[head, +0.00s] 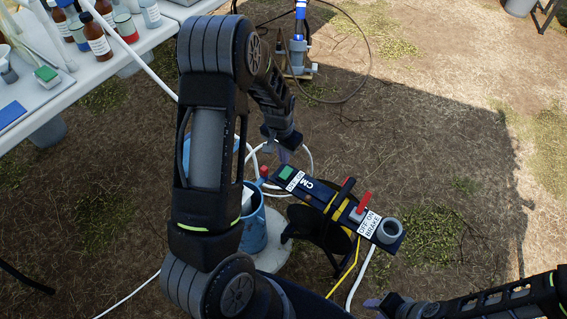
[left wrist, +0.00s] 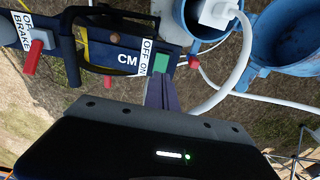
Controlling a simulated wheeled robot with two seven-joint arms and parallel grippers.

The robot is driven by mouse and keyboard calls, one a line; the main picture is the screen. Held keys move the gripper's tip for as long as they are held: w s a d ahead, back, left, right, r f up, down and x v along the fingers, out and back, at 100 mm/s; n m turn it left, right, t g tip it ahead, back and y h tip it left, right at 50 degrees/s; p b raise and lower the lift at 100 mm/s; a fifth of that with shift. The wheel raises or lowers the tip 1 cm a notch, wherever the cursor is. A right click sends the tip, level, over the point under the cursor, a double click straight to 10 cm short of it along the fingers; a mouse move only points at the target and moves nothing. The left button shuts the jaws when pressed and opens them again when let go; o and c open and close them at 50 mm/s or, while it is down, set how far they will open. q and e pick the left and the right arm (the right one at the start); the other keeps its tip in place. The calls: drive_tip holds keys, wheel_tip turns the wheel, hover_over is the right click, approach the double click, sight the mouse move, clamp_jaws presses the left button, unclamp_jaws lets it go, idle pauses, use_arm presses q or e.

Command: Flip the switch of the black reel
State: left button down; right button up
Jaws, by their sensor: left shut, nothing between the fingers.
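The black reel (head: 325,228) stands on the ground in the middle of the head view, topped by a dark blue panel. A green switch (head: 286,172) with an OFF/ON label sits at the panel's far-left end; it also shows in the left wrist view (left wrist: 158,68). A red brake lever (head: 363,204) is nearer the panel's other end. My left gripper (head: 284,154) is shut and empty, its tips close to the green switch; I cannot tell whether they touch it. In the left wrist view its fingers (left wrist: 161,90) partly hide the panel's edge.
A blue bucket (head: 253,228) stands left of the reel with white tubing around it. A white table (head: 70,82) with bottles is at upper left. A grey pump fitting (head: 298,58) with a blue hose stands behind. Bare ground lies to the right.

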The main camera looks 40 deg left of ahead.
use_arm(q)
drive_tip(key=r, duration=0.5)
drive_tip(key=shift+s+r+p, duration=0.25)
drive_tip(key=shift+r+p, duration=0.05)
drive_tip(key=shift+r, duration=0.1)
drive_tip(key=m+b, duration=0.3)
drive_tip(key=m, duration=0.3)
drive_tip(key=m+b, duration=0.3)
drive_tip(key=m, duration=0.3)
drive_tip(key=m+t+b, duration=0.1)
drive_tip(key=m+b, duration=0.2)
drive_tip(key=m, duration=0.3)
drive_tip(key=shift+a+r, duration=0.1)
drive_tip(key=shift+a, duration=0.15)
